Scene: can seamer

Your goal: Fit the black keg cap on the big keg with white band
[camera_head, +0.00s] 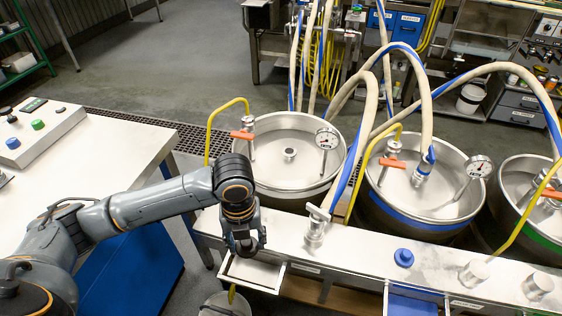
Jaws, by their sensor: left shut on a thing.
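The big keg (283,170) with the bare steel lid stands behind the bench, left of the blue-banded keg; its band is hard to make out. A short round neck (290,154) stands uncovered in the middle of its lid. My left gripper (245,246) points down over the front-left end of the bench, in front of this keg and apart from it. It is shut on a small dark thing, apparently the black keg cap, mostly hidden by the fingers. My right gripper is not in view.
The keg's lid also bears an orange-handled valve (242,135) and a dial gauge (327,139). Hoses arch over the kegs. A tap-like fitting (315,228), a blue cap (404,257) and steel caps (474,272) stand on the bench. A pale open drawer (252,273) lies below my gripper.

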